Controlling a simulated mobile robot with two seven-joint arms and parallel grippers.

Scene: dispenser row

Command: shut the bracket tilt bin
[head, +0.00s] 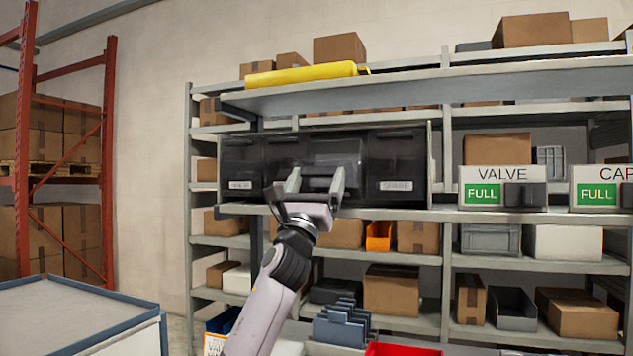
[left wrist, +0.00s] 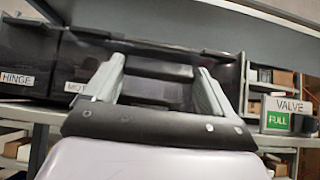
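A row of dark, see-through tilt bins stands on the shelf in the middle of the head view. My left gripper (head: 315,180) is in front of a middle bin (head: 333,148), whose front looks greyer and seems to lean out from the row. Its label is hidden behind the gripper, so I cannot read whether it is the bracket bin. In the left wrist view, the fingers (left wrist: 158,85) are spread apart with the dark bin front (left wrist: 155,70) beyond and between them. I cannot tell whether they touch it. My right gripper is not in view.
The left-end bin (left wrist: 28,60) is labelled HINGE. A right-hand bin (head: 398,160) stands flush. An overhanging shelf (head: 400,88) runs above, and the bin shelf's edge (head: 400,214) below. A VALVE sign (head: 500,173) stands to the right.

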